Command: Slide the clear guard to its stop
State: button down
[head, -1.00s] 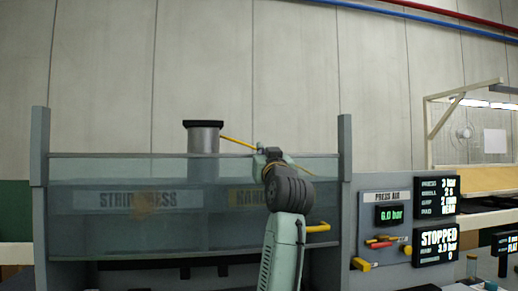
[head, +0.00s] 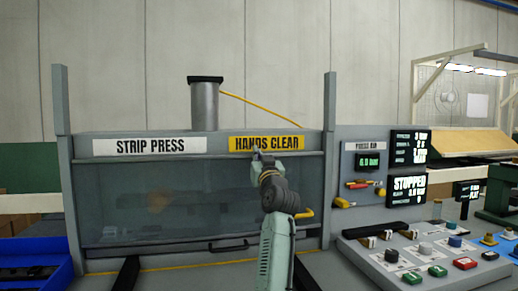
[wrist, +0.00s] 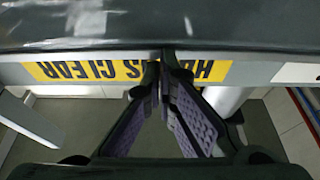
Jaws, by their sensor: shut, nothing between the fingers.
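The clear guard (head: 180,205) is a bluish see-through panel across the front of the strip press, between two grey posts. Its top rail (head: 110,160) lies just below the STRIP PRESS and HANDS CLEAR labels, and its lower edge is close to the press base. My gripper (head: 258,152) is at the top rail, in front of the lower part of the yellow label. In the wrist view my gripper (wrist: 163,58) is shut and empty, its fingertips at the guard's top edge; the dark glossy panel (wrist: 160,25) lies beyond. I cannot tell whether they touch.
A yellow handle (head: 305,214) stands at the press's right side. A control panel (head: 425,255) with knobs and buttons is at the right, under a display reading STOPPED (head: 407,188). A blue bin (head: 35,262) is at the lower left.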

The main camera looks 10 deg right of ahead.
jog(key=shift+w+f, duration=0.2)
jog(key=shift+f, duration=0.55)
